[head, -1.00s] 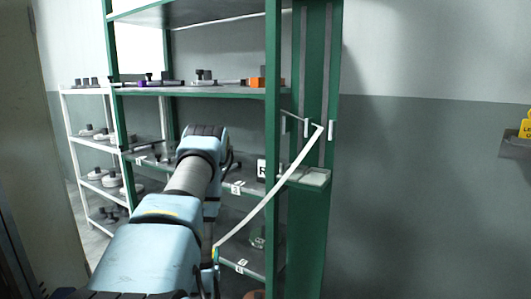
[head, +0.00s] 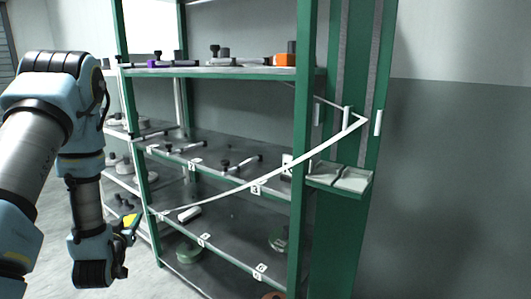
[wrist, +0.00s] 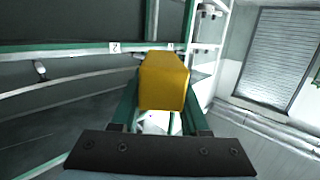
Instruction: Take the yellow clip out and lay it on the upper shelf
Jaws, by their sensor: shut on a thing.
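The yellow clip (wrist: 163,82) is a blocky yellow piece between the green fingers of my gripper (wrist: 158,112) in the wrist view. My gripper is shut on it. In the head view the clip (head: 131,223) shows small at the lower left, with my gripper (head: 124,232) beside the green rack's front left post. The upper shelf (head: 250,71) of the green rack is higher and to the right. A white webbing strap (head: 270,176) runs from the right post down left across the rack's front to near the clip; whether it touches the clip I cannot tell.
On the upper shelf stand an orange block (head: 285,60) and several dark clamps (head: 215,55); bare board shows between and in front of them. Lower shelves hold black-and-white tools (head: 235,163). A small tray (head: 340,177) sits on the right post. A white rack (head: 118,130) stands behind, left.

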